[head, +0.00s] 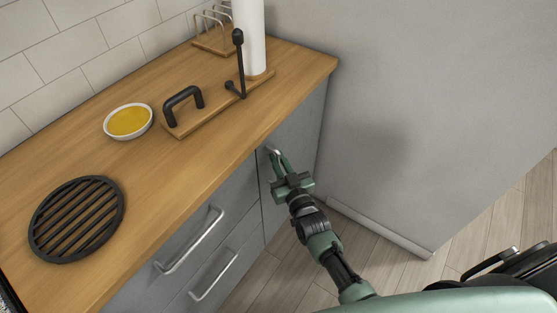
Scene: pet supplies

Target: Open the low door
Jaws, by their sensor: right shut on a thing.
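The low door (303,133) is a grey cabinet front under the wooden counter, at the right end of the cabinet row. It looks flush with the drawer fronts beside it, so I see no open gap. Its metal handle (268,149) shows only at its top end, near the door's left edge. My right gripper (277,158) is shut on this handle, with its green fingers around it. The fingers and wrist hide the rest of the handle and part of the door. My left gripper is out of view.
Drawers with bar handles (190,240) adjoin the door on the left. A grey wall (410,100) stands close on the right. The counter (170,165) holds a bowl (129,121), a black trivet (77,218) and a paper roll stand. Wooden floor (375,262) is clear below.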

